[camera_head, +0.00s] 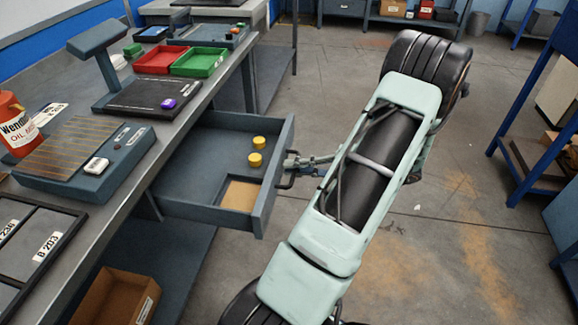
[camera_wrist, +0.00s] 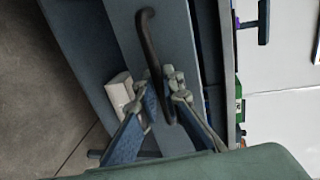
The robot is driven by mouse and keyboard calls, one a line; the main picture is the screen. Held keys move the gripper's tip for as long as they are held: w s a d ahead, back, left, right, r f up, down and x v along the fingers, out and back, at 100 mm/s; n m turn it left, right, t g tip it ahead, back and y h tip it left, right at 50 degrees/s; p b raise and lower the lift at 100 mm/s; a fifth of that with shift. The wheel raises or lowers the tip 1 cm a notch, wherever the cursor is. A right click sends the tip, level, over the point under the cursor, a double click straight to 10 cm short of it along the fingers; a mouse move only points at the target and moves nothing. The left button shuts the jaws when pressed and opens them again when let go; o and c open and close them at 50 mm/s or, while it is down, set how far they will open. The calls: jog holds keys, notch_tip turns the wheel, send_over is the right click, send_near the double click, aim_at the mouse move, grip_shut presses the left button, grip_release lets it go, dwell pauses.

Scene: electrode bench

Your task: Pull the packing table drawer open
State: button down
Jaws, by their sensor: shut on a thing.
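The packing table drawer (camera_head: 188,173) stands well out from under the bench top, to the right. Inside it are two yellow round pieces (camera_head: 255,159) and a tan square (camera_head: 240,195). Its dark bar handle (camera_head: 284,180) is on the drawer front. My gripper (camera_head: 292,168) is at the handle, with its fingers to either side of the bar. In the wrist view the curved handle (camera_wrist: 148,40) runs between the fingers of my gripper (camera_wrist: 166,100), which is shut on it. The exact finger contact is partly hidden in the head view.
The packing table (camera_head: 185,100) carries a scale, red and green trays (camera_head: 200,62), a purple item (camera_head: 168,103) and a red oil can (camera_head: 15,125). A cardboard box (camera_head: 117,297) sits below the drawer. Open floor lies right of my arm, before blue shelving (camera_head: 530,120).

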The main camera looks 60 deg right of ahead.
jog(key=c, duration=2.3)
grip_release()
jog(key=shift+c, duration=0.2)
jog(key=v, duration=1.2)
